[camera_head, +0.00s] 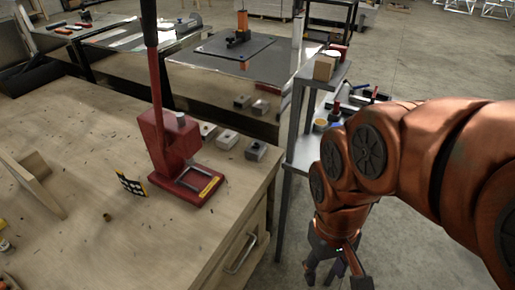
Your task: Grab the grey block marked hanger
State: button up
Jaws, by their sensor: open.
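Several small grey blocks are in view. Three stand in a row on the wooden workbench (120,110) behind the red press: a left one (208,131), a middle one (227,140) and a right one (256,150) near the bench's edge. Two more, a left far block (242,101) and a right far block (261,107), sit on a surface farther back. Any marking is too small to read, so I cannot tell which is the hanger block. My gripper (335,280) is open, pointing down at the lower right, beyond the bench's right side and apart from all blocks.
A red lever press (168,150) with a tall handle stands before the near blocks. A metal shelf rack (303,140) with small items rises right of the bench. A wooden bracket (35,180) and a black-and-yellow card (131,184) are on the bench. The bench front is largely clear.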

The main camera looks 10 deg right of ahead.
aim_at(250, 153)
jog(key=z, duration=1.3)
jog(key=i, duration=0.7)
jog(key=u, duration=3.45)
